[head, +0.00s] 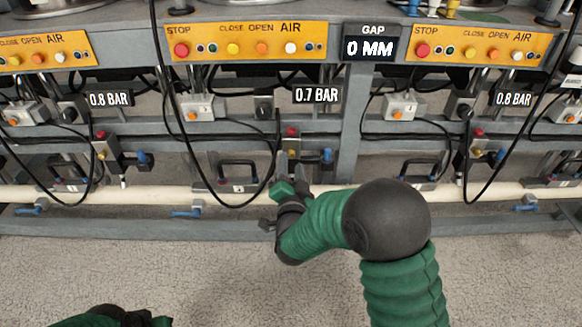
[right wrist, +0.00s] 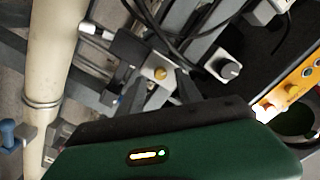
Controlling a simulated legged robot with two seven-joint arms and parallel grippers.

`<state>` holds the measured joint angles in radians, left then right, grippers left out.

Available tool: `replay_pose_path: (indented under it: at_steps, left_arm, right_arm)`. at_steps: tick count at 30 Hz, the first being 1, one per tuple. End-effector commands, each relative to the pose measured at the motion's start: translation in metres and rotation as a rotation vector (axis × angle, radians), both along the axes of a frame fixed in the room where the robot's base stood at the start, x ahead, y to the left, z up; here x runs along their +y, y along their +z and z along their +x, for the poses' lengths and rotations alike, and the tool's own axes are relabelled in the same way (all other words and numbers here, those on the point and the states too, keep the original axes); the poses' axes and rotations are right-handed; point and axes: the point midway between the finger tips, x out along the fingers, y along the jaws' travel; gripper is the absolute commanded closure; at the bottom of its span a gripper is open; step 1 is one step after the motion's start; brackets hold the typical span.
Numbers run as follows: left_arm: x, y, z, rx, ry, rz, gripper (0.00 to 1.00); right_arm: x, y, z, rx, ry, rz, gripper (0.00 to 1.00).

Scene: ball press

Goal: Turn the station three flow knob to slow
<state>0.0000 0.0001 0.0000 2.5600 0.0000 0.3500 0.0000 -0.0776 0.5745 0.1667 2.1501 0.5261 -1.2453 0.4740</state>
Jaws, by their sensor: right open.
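The middle station's orange panel (head: 246,42) is marked STOP, CLOSE, OPEN and AIR. Below it is a black knob (head: 264,107), seen in the right wrist view as a dark knob with a pale face (right wrist: 229,69). Lower down, a valve block has a red top (head: 292,132) and a yellow knob (head: 292,153), also seen in the right wrist view (right wrist: 160,73). I cannot read a flow or slow mark. My right gripper (head: 288,180) is open and empty just below the valve block, fingers towards it. My left gripper (head: 120,318) is barely in view, its jaws unclear.
A pale pipe (head: 130,193) runs along the front, with blue-handled valves (head: 186,212) below it. A black hose (head: 172,120) loops beside the middle station. The pressure display (head: 316,95) reads 0.7 BAR and the gap display (head: 370,46) 0 MM. The floor in front is clear.

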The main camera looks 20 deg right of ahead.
Motion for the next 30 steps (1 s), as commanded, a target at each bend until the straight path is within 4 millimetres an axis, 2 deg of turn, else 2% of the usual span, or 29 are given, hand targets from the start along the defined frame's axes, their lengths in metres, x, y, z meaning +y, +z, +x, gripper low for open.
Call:
replay_pose_path:
  at_steps: [1, 6, 14, 23, 30]
  left_arm:
    - [0.0, -0.008, 0.0, 0.0, 0.0, 0.0, 1.0]
    - [0.0, -0.012, 0.0, 0.0, 0.0, 0.0, 1.0]
    - [0.0, -0.011, 0.0, 0.0, 0.0, 0.0, 1.0]
    - [0.0, -0.011, 0.0, 0.0, 0.0, 0.0, 1.0]
    - [0.0, -0.011, 0.0, 0.0, 0.0, 0.0, 1.0]
  right_arm:
    - [-0.003, -0.004, 0.009, -0.002, -0.002, 0.0, 0.59]
    - [-0.007, -0.001, 0.025, 0.0, 0.0, 0.0, 0.59]
    - [-0.007, 0.0, 0.026, 0.001, 0.001, 0.0, 0.59]
    - [-0.007, 0.0, 0.026, 0.001, 0.0, 0.0, 0.98]
    - [-0.008, -0.001, 0.026, 0.002, -0.001, 0.0, 1.0]
